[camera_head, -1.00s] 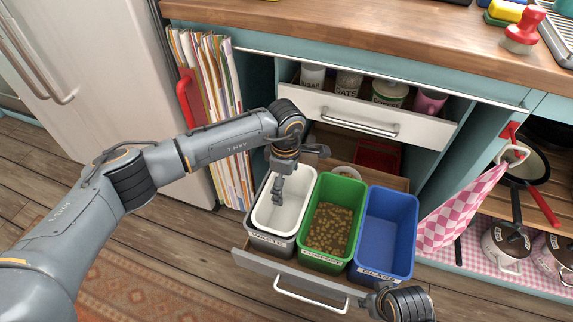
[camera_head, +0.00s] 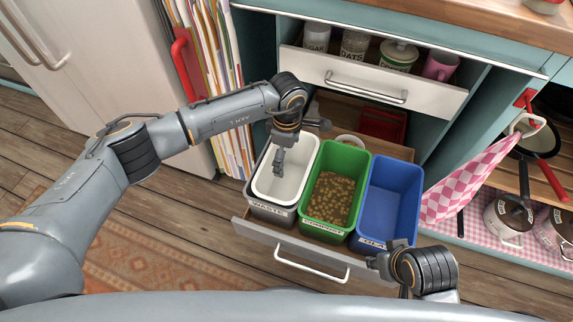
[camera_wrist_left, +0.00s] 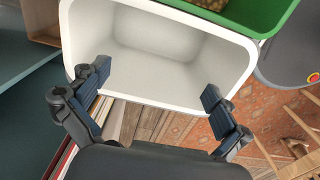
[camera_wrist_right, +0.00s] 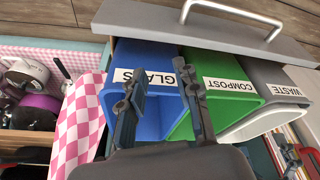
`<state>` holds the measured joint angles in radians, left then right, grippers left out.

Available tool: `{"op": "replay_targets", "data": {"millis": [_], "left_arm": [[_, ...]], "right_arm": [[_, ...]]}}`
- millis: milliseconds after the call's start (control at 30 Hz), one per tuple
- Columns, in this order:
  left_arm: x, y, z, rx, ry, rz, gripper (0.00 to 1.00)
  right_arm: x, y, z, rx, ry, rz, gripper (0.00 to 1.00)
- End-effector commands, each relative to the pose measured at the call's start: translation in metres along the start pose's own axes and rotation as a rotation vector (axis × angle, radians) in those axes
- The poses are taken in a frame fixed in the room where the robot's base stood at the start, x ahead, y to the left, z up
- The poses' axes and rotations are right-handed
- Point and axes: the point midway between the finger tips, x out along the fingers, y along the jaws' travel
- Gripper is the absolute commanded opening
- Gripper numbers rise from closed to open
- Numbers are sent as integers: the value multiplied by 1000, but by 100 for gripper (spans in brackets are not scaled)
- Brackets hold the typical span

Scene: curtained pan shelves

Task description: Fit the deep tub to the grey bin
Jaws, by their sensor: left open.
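The white deep tub (camera_head: 310,160) sits inside the grey bin (camera_head: 272,213) labelled WASTE, at the left of the pulled-out drawer. Its rim shows above the bin; whether it is fully seated I cannot tell. My left gripper (camera_head: 279,168) points down over the tub. In the left wrist view, its fingers (camera_wrist_left: 155,92) are spread wide near one end of the white tub (camera_wrist_left: 165,55), with nothing between them. My right gripper (camera_head: 376,263) is by the drawer front near the blue bin. In the right wrist view, its fingers (camera_wrist_right: 162,85) are apart and empty.
A green bin (camera_head: 334,198) with brown contents and a blue bin (camera_head: 392,196) stand beside the grey bin. The drawer front (camera_head: 255,237) has a white handle. An upper drawer (camera_head: 400,92) with jars is open above. A pink checked cloth (camera_head: 460,190) hangs at right.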

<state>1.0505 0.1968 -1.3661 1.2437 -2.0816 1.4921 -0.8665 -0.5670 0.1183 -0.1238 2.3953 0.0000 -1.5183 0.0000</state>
Motion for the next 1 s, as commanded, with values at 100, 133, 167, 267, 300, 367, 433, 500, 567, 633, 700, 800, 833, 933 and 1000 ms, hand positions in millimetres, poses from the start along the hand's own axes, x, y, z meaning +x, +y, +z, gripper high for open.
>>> {"op": "replay_targets", "data": {"millis": [100,133,167,267,300,367,433,500,567,633,700,800,833,933,1000], "left_arm": [[9,-1,1,1,-1,0,100],[11,-1,2,2,-1,0,100],[13,-2,2,2,-1,0,100],[25,-2,0,0,0,0,100],[29,-2,-1,-1,0,1,100],[35,-3,-2,-3,-1,1,100],[35,-3,-3,-4,-1,2,100],[36,-3,-4,-4,-1,1,100],[38,-3,-4,-5,-1,1,100],[40,-3,-5,-5,0,1,100],[42,-4,-5,-6,0,1,100],[45,-4,-6,-7,0,1,100],[46,-4,-6,-7,0,1,100],[48,-4,-7,-8,0,1,100],[50,-4,-7,-8,0,1,100]], "right_arm": [[-11,0,1,1,8,1,32],[-14,1,1,1,10,2,32],[-18,1,1,1,11,2,32],[-9,0,5,1,9,2,32],[-6,0,6,1,9,2,32],[-1,0,7,1,9,2,32],[-2,0,1,0,33,1,32],[0,-1,-7,-1,68,-1,32],[0,-2,-13,-2,96,-2,32],[1,-3,-21,-3,129,-3,32],[2,-4,-28,-4,163,-5,32],[2,-5,-38,-6,210,-7,32],[3,-5,-41,-6,222,-8,32],[2,-6,-50,-7,261,-10,32],[2,-7,-54,-8,284,-11,32]]}}
